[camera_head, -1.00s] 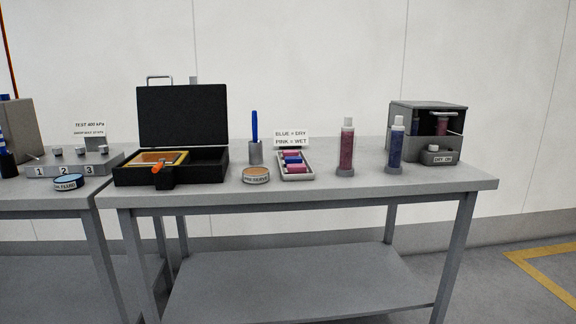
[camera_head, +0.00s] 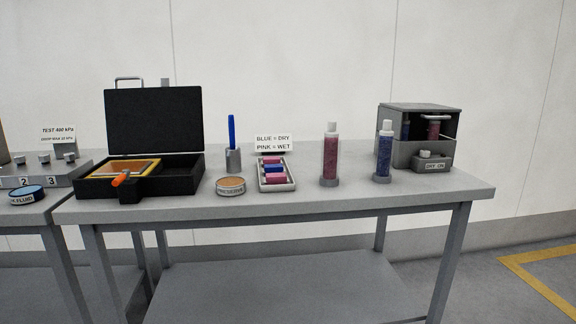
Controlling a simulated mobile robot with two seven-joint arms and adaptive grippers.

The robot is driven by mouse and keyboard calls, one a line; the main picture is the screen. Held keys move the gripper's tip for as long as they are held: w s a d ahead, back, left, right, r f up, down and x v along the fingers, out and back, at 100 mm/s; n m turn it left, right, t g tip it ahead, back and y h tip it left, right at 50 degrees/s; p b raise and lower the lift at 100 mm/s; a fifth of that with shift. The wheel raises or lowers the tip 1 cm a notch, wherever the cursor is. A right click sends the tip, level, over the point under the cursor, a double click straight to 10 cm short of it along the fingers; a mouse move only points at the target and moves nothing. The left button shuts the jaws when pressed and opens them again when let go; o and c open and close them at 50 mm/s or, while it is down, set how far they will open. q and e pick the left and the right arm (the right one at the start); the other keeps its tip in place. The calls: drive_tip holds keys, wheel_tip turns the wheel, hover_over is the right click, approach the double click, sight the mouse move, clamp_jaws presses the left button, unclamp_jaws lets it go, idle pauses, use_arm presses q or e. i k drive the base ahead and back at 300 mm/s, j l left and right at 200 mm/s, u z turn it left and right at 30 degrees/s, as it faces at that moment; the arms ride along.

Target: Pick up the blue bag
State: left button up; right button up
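A small shallow tray (camera_head: 291,185) stands on the bench in front of a sign reading "BLUE = DRY, PINK = WET". Several small blue and pink pieces lie across it in a row. A blue bag (camera_head: 273,168) lies between pink ones; a pink bag (camera_head: 275,181) is nearest the front. They are too small to make out in detail. Neither of my grippers is in view.
The bench (camera_head: 420,196) also holds a black open case (camera_head: 153,120), a blue pen in a holder (camera_head: 233,160), a round "RESERVE" tin (camera_head: 231,187), a pink-filled cylinder (camera_head: 330,155), a blue-filled cylinder (camera_head: 384,152) and a grey dryer box (camera_head: 420,108).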

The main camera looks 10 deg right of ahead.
sight(278, 167)
drive_tip(key=i+l+z, duration=0.15)
drive_tip(key=i+l, duration=0.25)
drive_tip(key=i, duration=0.15)
drive_tip(key=i+l+z, duration=0.1)
drive_tip(key=i+l, duration=0.2)
drive_tip(key=i, duration=0.25)
